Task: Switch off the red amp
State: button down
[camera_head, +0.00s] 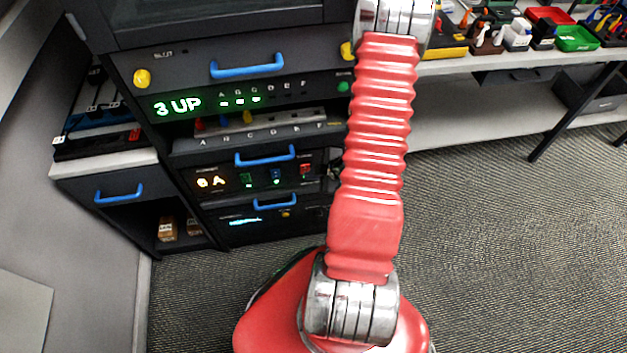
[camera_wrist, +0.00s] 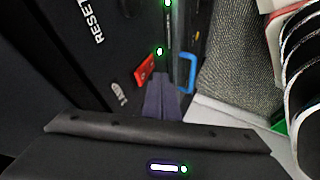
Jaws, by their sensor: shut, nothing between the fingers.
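The red amp switch (camera_head: 305,170) is at the right end of a row on the dark rack's lower panel, beside a blue switch (camera_head: 276,176) and a green switch (camera_head: 246,179). In the wrist view a red switch lever (camera_wrist: 145,70) sticks out at a slant from a dark panel, near a lit green dot. My gripper (camera_wrist: 161,80) is shut and empty, its grey-purple fingertips just right of and below the red lever. I cannot tell whether they touch it. In the head view my gripper is out of sight beyond my red arm.
The rack has blue handles, such as the drawer handle (camera_head: 247,65), and a lit "3 UP" display (camera_head: 177,105). In the wrist view a blue handle (camera_wrist: 180,72) stands right of the fingers. A bench (camera_head: 500,60) with coloured bins is at the upper right. The carpet is clear at right.

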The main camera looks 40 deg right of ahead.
aim_at(304, 167)
jog(key=shift+w+d+r, duration=0.1)
jog(key=shift+w+d, duration=0.4)
jog(key=shift+w, duration=0.25)
jog(key=shift+w+d+r, duration=0.1)
jog(key=shift+w+d, duration=0.05)
jog(key=shift+w, duration=0.1)
jog(key=shift+r, duration=0.1)
jog(key=shift+r, duration=0.7)
jog(key=shift+s, duration=0.15)
